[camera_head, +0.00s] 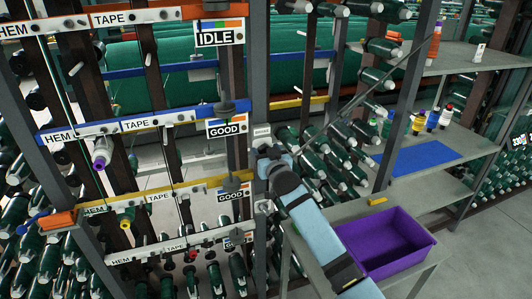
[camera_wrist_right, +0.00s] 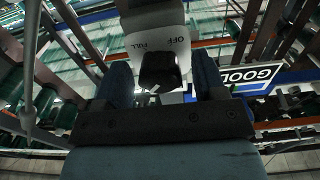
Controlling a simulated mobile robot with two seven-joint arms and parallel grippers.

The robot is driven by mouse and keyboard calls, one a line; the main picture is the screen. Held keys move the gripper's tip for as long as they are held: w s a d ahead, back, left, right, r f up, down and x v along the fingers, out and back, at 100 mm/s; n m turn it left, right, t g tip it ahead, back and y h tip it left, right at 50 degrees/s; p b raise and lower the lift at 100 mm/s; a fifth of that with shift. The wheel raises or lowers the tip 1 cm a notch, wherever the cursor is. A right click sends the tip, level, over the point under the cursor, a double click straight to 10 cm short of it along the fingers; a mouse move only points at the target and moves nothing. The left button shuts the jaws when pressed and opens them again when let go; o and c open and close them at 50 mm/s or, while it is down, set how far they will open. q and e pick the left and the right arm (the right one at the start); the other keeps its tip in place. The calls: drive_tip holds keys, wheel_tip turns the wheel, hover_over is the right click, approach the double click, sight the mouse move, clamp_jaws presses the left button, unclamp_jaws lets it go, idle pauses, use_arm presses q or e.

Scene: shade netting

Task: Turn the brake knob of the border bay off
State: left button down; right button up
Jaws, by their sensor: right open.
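The dark brake knob (camera_wrist_right: 160,68) shows in the right wrist view, on a pale plate (camera_wrist_right: 152,22) lettered OFF and FULL, upside down in this view. My right gripper (camera_wrist_right: 162,80) is open, with one finger on each side of the knob. I cannot tell whether the fingers touch it. A small white mark shows at the knob's near edge; its setting is unclear. In the head view my right gripper (camera_head: 270,156) is up against a post just below a small pale plate (camera_head: 262,132) and hides the knob. My left gripper is not in view.
Signs reading IDLE (camera_head: 219,38) and GOOD (camera_head: 226,128) hang left of my gripper. Rails labelled HEM and TAPE cross the rack. Green spools fill racks behind. A purple bin (camera_head: 385,240) stands right of my right arm, below shelves with a blue mat (camera_head: 428,155).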

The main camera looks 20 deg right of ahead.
drive_tip(key=c, duration=0.9)
